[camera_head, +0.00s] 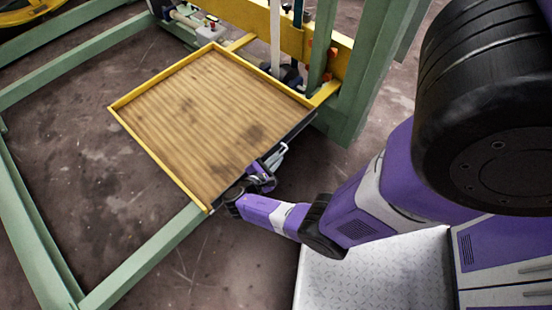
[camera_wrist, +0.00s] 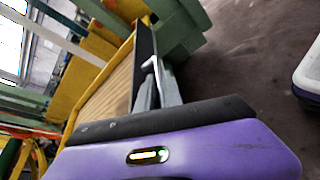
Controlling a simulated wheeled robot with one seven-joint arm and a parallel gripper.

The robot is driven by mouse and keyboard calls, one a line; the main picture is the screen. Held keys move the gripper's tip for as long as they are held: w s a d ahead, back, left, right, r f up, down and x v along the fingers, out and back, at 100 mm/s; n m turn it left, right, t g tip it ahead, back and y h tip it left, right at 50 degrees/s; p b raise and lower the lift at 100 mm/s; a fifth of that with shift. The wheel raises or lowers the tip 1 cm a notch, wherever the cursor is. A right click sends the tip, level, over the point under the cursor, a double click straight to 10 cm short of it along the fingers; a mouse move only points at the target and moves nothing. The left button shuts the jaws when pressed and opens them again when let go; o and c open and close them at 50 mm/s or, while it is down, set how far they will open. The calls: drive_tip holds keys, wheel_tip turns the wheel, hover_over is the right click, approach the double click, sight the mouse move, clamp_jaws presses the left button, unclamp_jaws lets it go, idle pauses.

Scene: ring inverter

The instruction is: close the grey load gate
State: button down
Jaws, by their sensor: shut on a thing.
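The grey load gate (camera_head: 299,130) is a dark strip along the near right edge of the wood-floored platform (camera_head: 190,120). In the wrist view the gate (camera_wrist: 146,42) runs beside the yellow-rimmed platform. My gripper (camera_head: 275,162) is at the gate's outer side, about midway along that edge. In the wrist view its fingers (camera_wrist: 157,84) are shut on a pale bar handle (camera_wrist: 151,64) at the gate. The fingers hide part of the handle, and my wrist hides the near part of the gate. I cannot tell the gate's exact angle.
A yellow rim bounds the platform's other sides. Green frame beams (camera_head: 140,262) lie left of and below it. A green post (camera_head: 362,75) and yellow crossbeam (camera_head: 250,22) stand behind. Bare concrete floor (camera_head: 190,262) shows between the beams.

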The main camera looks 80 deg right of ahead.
drive_tip(key=shift+w, duration=0.1)
drive_tip(key=c, duration=1.8)
unclamp_jaws()
drive_tip(key=shift+o, duration=0.2)
drive_tip(key=p+v, duration=0.1)
drive_tip(key=v, duration=0.6)
drive_tip(key=shift+a+p, duration=0.3)
drive_tip(key=shift+a, duration=0.05)
drive_tip(key=shift+w+a+r, duration=0.1)
